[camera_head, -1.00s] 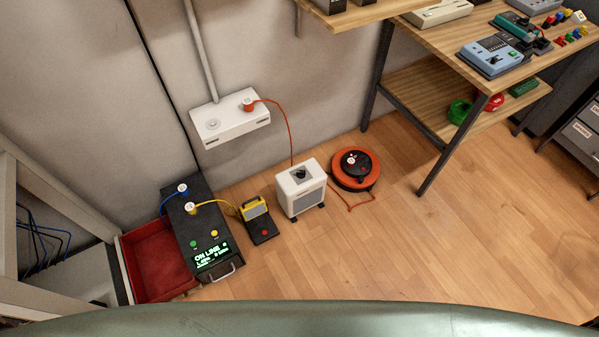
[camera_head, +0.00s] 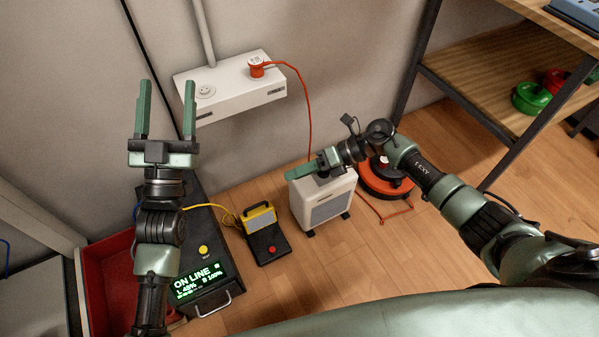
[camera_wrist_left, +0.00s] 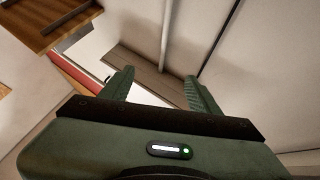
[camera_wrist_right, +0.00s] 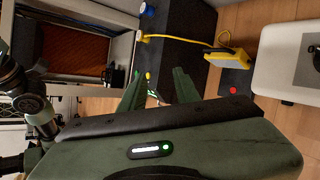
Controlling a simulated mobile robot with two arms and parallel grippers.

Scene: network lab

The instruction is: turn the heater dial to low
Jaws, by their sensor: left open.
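The heater (camera_head: 325,207) is a small white box with a grey front panel, standing on the floor in the head view. My right gripper (camera_head: 290,176) reaches over its top from the right and hides the dial there. The right wrist view shows the heater's white top (camera_wrist_right: 268,75) at the right edge, with the dark dial (camera_wrist_right: 317,60) cut off on its grey plate. The dial's setting cannot be read. The right fingers (camera_wrist_right: 157,82) are apart and empty. My left gripper (camera_head: 167,95) is raised in front of the wall at the left, open and empty.
An orange cable reel (camera_head: 388,182) stands right of the heater. A yellow device (camera_head: 259,217) and a black unit with a lit display (camera_head: 199,280) stand to its left. A white wall socket box (camera_head: 230,88) hangs above. Floor in front is clear.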

